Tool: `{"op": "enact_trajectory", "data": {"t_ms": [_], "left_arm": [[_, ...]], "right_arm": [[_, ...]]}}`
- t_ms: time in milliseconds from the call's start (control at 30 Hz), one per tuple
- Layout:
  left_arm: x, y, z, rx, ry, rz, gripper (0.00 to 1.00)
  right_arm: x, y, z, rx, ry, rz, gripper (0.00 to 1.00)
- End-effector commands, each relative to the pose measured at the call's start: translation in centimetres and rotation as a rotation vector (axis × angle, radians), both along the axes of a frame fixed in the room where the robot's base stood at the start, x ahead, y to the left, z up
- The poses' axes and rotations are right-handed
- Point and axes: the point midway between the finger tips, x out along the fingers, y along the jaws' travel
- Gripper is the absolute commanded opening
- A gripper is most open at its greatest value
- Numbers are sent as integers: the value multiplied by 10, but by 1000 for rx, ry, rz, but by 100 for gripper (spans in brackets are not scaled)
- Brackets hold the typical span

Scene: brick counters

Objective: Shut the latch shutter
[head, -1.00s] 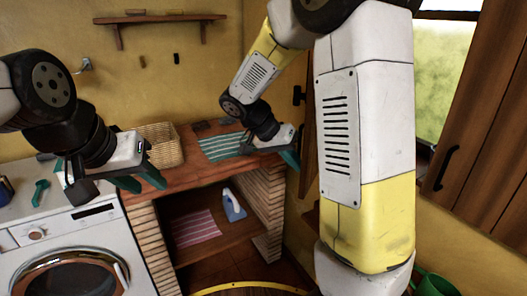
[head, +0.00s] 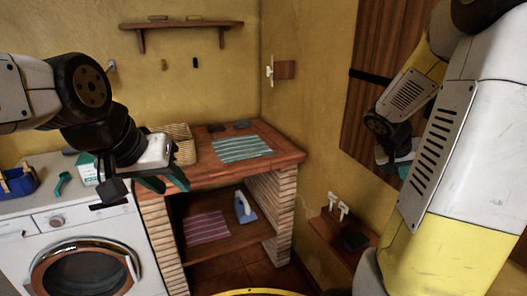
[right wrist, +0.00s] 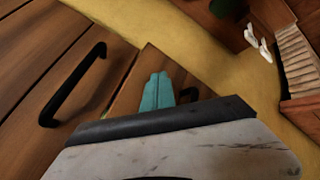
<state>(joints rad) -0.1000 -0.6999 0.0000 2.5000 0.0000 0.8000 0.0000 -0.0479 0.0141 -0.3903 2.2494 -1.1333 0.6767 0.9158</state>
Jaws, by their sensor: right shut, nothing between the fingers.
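The brown wooden shutter panel (head: 372,70) with a black strap stands on the right wall in the head view, partly hidden by my right arm. In the right wrist view, one wooden panel (right wrist: 35,55) bears a black bar handle (right wrist: 72,85), and another panel (right wrist: 128,95) lies beside it. My right gripper (head: 398,163) is in front of the panel, low down. Its teal fingers (right wrist: 157,90) are together and empty, to the right of the handle; I cannot tell whether they touch wood. My left gripper (head: 163,183) is open and empty above the counter's front-left area.
A wall catch (head: 282,70) is left of the shutter. The brick counter (head: 215,174) holds a basket (head: 182,145) and striped cloth (head: 242,148). A washing machine (head: 75,240) stands left.

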Motion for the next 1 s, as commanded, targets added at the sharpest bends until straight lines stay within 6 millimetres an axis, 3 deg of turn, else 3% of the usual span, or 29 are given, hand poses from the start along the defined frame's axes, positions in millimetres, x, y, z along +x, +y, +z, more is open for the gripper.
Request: {"op": "enact_trajectory", "data": {"t_ms": [100, 400, 1000], "left_arm": [[0, 0, 0, 0, 0, 0, 36], [0, 0, 0, 0, 0, 0, 36], [0, 0, 0, 0, 0, 0, 36]], "right_arm": [[4, -19, -1, 0, 2, -4, 0], [11, -42, 0, -2, -1, -1, 0], [11, -42, 7, -5, -5, -3, 0]]}}
